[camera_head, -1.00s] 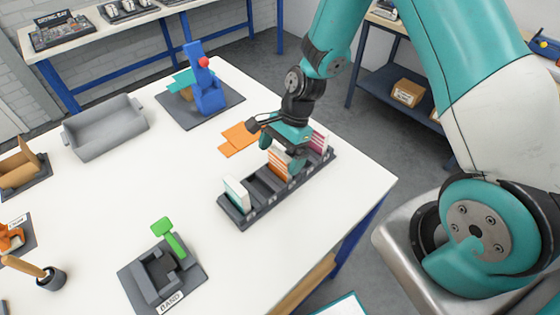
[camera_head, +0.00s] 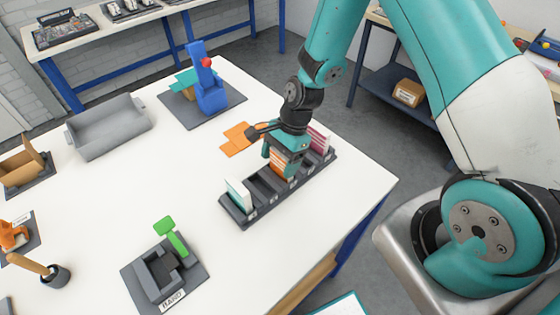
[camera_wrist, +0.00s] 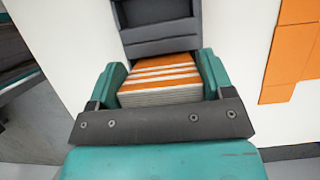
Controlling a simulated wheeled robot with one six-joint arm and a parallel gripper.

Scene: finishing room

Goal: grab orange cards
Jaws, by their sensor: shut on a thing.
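The orange cards (camera_head: 279,163) are a stack with orange and white edges, standing in a slot of the dark card rack (camera_head: 236,219). In the wrist view the orange cards (camera_wrist: 160,76) lie between the two teal fingers. My gripper (camera_head: 282,158) is over the rack and shut on the orange cards, with a finger at each side in the wrist view (camera_wrist: 162,82). The lower part of the stack is hidden by the rack and fingers.
White-teal cards (camera_head: 238,194) and pink cards (camera_head: 319,138) stand in the rack's other slots. Flat orange pieces (camera_head: 236,140) lie beside the rack. A grey tray (camera_head: 108,128), a blue device (camera_head: 211,92) and a fixture labelled BAND (camera_head: 166,272) stand on the white table (camera_head: 110,205).

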